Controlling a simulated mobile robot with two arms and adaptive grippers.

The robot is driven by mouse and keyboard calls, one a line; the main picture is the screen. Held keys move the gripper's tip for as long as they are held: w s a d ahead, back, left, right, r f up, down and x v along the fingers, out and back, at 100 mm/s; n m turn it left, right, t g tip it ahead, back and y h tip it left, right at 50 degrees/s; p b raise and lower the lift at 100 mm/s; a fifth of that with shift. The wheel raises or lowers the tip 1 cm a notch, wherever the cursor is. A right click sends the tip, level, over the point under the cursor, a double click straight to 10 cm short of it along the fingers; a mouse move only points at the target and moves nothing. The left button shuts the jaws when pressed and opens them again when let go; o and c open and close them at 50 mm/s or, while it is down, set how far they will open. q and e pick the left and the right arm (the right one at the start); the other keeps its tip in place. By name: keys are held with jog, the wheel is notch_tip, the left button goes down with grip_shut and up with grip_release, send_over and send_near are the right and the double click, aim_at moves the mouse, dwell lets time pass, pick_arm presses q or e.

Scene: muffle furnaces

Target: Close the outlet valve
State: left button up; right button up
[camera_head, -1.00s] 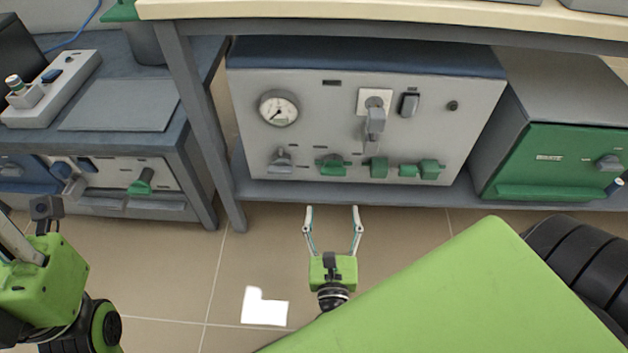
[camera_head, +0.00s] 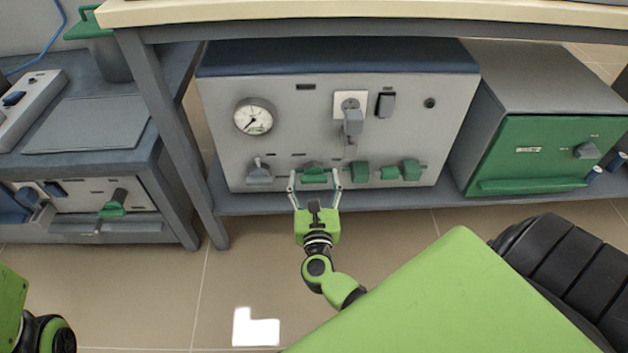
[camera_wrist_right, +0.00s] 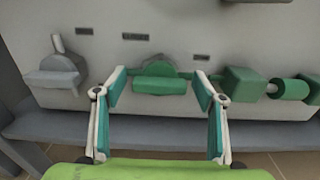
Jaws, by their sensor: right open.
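The control box (camera_head: 400,135) stands on the low shelf, its light grey front towards me. Low on that front are a grey valve handle (camera_head: 259,172) and, to its right, a green valve handle (camera_head: 314,171). The labels are too small to read, so I cannot tell which is the outlet valve. My right gripper (camera_head: 315,177) is open and empty, with its fingertips at the green handle. In the right wrist view the green handle (camera_wrist_right: 160,84) shows between the fingertips (camera_wrist_right: 159,80), with gaps on both sides. My left gripper is out of the head view.
Green fittings (camera_head: 388,172) sit right of the green handle, and the grey handle (camera_wrist_right: 58,78) sits left of the fingers. The shelf edge (camera_head: 350,202) runs below; the table top (camera_head: 350,14) is above.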

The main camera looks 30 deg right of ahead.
jog(key=shift+w+d, duration=0.1)
jog(key=c, duration=1.1)
